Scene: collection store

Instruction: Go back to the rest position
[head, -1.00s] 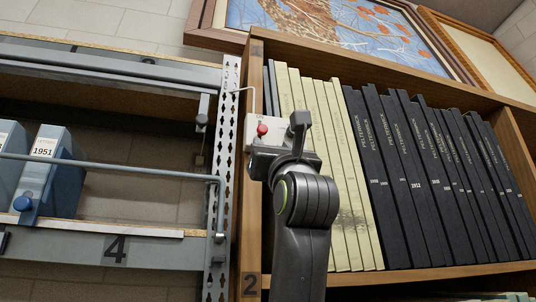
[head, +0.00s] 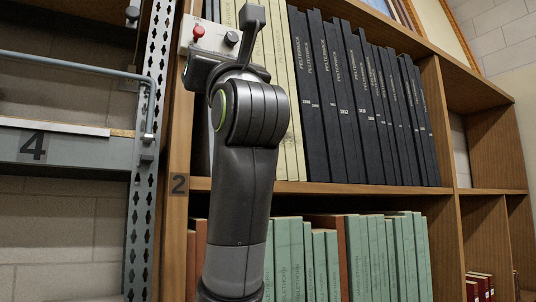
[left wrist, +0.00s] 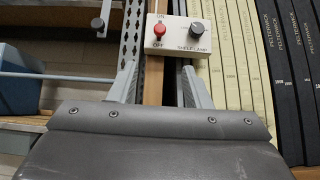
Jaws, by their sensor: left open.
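My left gripper (head: 222,58) is raised in front of the wooden bookcase's left upright in the head view, just below a small pale switch box. In the left wrist view its two fingers (left wrist: 158,82) stand apart with nothing between them. The switch box (left wrist: 178,35) is marked "SHELF LAMP" and carries a red switch (left wrist: 160,30) and a black knob (left wrist: 196,27). The box, beyond the fingertips, looks clear of them. In the head view the red switch (head: 198,31) also shows, and the gripper covers part of the box. My right gripper is not in view.
Cream volumes (head: 290,130) and black volumes (head: 355,100) fill the shelf behind my arm. Green volumes (head: 395,255) stand on the shelf below. A grey metal rack (head: 70,155) stands close on the left.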

